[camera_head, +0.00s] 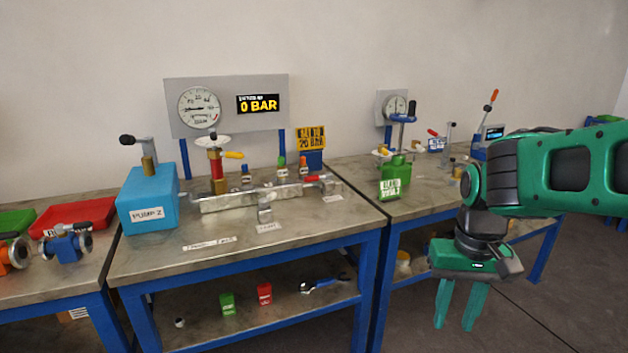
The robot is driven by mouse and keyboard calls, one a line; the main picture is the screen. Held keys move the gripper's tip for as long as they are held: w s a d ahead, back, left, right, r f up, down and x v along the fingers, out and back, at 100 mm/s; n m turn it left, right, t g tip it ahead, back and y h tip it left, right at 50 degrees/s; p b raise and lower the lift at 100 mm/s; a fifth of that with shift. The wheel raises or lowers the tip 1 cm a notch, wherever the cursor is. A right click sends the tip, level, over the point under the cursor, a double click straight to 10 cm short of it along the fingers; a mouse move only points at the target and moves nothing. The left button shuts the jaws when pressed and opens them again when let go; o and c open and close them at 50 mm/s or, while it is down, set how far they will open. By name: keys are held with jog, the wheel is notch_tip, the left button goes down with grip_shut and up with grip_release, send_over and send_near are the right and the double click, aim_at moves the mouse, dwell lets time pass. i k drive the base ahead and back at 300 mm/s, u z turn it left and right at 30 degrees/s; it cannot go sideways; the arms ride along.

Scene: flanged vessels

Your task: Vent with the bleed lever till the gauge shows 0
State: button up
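A round dial gauge (199,107) is on a grey panel at the back of the middle bench. The digital display (258,104) beside it reads 0 BAR; the dial's needle is too small to read surely. Below, a metal manifold (250,198) carries a brass and red valve with a yellow lever (234,155), and a red lever (312,178) at its right end. I cannot tell which is the bleed lever. My gripper (457,312) hangs to the right of this bench, fingers down and apart, empty and clear of the levers.
A blue pump (147,201) labelled PUMP 2 stands left of the manifold. A yellow sign (311,138) reads SET TO 20 BAR. A green labelled block (395,178) and another gauge (396,106) are on the right bench.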

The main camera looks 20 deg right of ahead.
aim_at(316, 178)
jog(key=u, duration=0.3)
jog(key=i, duration=1.3)
jog(key=z, duration=0.35)
